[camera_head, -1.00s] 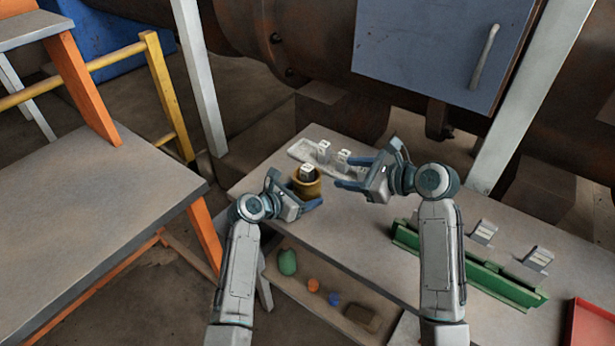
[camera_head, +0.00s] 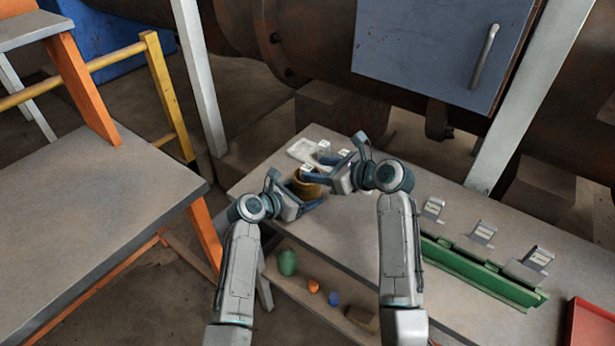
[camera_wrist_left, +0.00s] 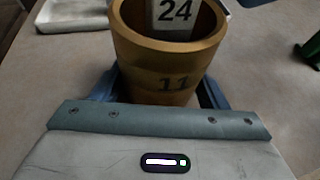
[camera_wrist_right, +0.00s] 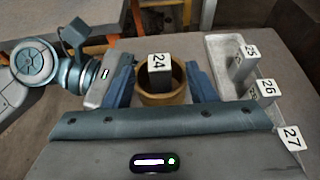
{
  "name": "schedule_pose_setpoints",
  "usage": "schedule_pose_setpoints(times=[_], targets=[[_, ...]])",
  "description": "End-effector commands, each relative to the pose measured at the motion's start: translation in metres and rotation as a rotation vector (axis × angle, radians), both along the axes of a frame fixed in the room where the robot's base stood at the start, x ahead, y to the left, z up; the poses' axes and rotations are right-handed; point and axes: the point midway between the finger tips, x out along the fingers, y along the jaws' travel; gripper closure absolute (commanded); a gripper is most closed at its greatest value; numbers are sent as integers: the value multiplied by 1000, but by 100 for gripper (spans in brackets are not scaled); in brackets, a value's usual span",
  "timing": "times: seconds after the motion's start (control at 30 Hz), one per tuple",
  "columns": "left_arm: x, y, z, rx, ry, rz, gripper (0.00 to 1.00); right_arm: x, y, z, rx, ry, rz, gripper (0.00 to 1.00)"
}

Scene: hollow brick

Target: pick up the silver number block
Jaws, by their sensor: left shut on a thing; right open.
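A brass-coloured cup marked 11 (camera_wrist_left: 150,60) stands on the table; my left gripper (camera_head: 303,194) is shut on it from the left. A block with a white top reading 24 (camera_wrist_right: 160,74) and dark grey sides sits inside the cup; it also shows in the left wrist view (camera_wrist_left: 174,16). My right gripper (camera_wrist_right: 163,84) is open, its fingers on either side of the cup and block, with no visible hold on the block. Grey blocks topped 25 (camera_wrist_right: 243,64), 26 (camera_wrist_right: 266,88) and 27 (camera_wrist_right: 291,138) stand nearby. I cannot tell which block counts as silver.
A pale tray (camera_head: 301,150) lies at the table's far left corner, by the numbered blocks. Several grey holders (camera_head: 481,233) and a green rail (camera_head: 480,270) occupy the right side, with a red tray (camera_head: 592,325) beyond. A lower shelf holds small coloured objects.

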Motion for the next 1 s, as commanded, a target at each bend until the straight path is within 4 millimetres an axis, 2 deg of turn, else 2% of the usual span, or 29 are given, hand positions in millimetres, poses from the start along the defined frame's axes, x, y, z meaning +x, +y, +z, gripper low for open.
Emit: schedule_pose_setpoints(times=[0.03, 0.2, 0.47, 0.7, 0.73, 1.0], targets=[[0, 0, 0, 0, 0, -1, 70, 4, 8, -2, 3, 2, 2, 49], [0, 0, 0, 0, 0, 0, 70, 15, 21, -10, 1, 1, 1, 49], [0, 0, 0, 0, 0, 0, 70, 16, 23, -11, -1, -1, 0, 49], [0, 0, 0, 0, 0, -1, 70, 16, 23, -11, -1, 0, 0, 96], [0, 0, 0, 0, 0, -1, 70, 16, 23, -11, -1, 0, 0, 99], [0, 0, 0, 0, 0, -1, 70, 16, 23, -8, 0, -2, 1, 99]])
